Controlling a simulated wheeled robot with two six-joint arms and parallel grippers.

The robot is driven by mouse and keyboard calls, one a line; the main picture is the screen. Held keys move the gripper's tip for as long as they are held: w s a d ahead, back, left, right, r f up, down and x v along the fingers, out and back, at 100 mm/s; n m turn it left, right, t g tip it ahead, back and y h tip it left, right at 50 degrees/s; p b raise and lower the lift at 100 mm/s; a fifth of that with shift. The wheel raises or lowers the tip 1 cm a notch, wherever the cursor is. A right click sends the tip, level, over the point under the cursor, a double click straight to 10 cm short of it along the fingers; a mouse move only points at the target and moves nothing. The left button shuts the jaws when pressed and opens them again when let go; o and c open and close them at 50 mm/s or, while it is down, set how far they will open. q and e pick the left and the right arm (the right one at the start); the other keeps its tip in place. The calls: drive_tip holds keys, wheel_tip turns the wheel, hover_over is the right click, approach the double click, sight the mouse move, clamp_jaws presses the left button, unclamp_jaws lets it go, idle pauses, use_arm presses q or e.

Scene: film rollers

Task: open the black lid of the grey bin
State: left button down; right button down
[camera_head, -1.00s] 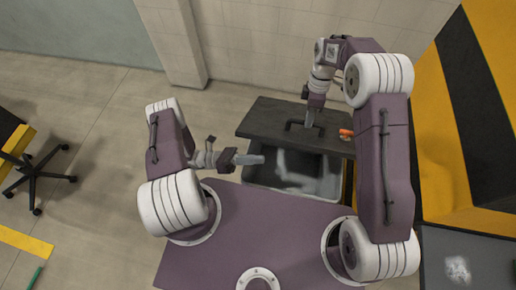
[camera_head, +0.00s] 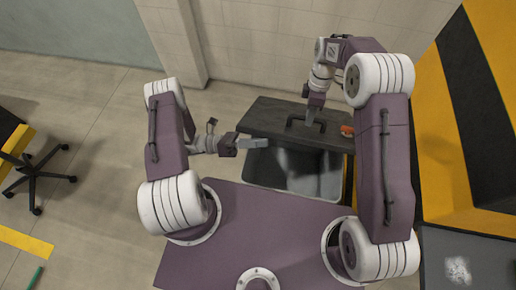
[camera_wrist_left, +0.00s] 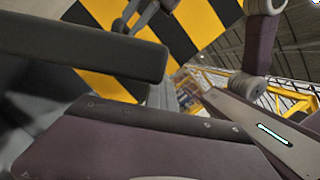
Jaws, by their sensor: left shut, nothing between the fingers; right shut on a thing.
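The black lid (camera_head: 268,118) lies over the back part of the grey bin (camera_head: 328,186). The front of the bin's opening shows below the lid's near edge. My right gripper (camera_head: 313,118) reaches down from behind and is shut on the lid's handle (camera_head: 291,123). My left gripper (camera_head: 255,143) is shut and empty, beside the lid's near left edge and above the bin's left rim. I cannot tell whether it touches the lid. The left wrist view shows dark surfaces close up, which I cannot name for certain.
A small orange-red thing (camera_head: 347,131) is at the lid's right side. A yellow and black striped panel (camera_head: 470,110) stands close on the right, also seen in the left wrist view (camera_wrist_left: 190,35). A wall is behind the bin. A chair (camera_head: 35,175) stands far left; floor between is clear.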

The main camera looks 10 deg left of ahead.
drive_tip(key=shift+f, duration=0.3)
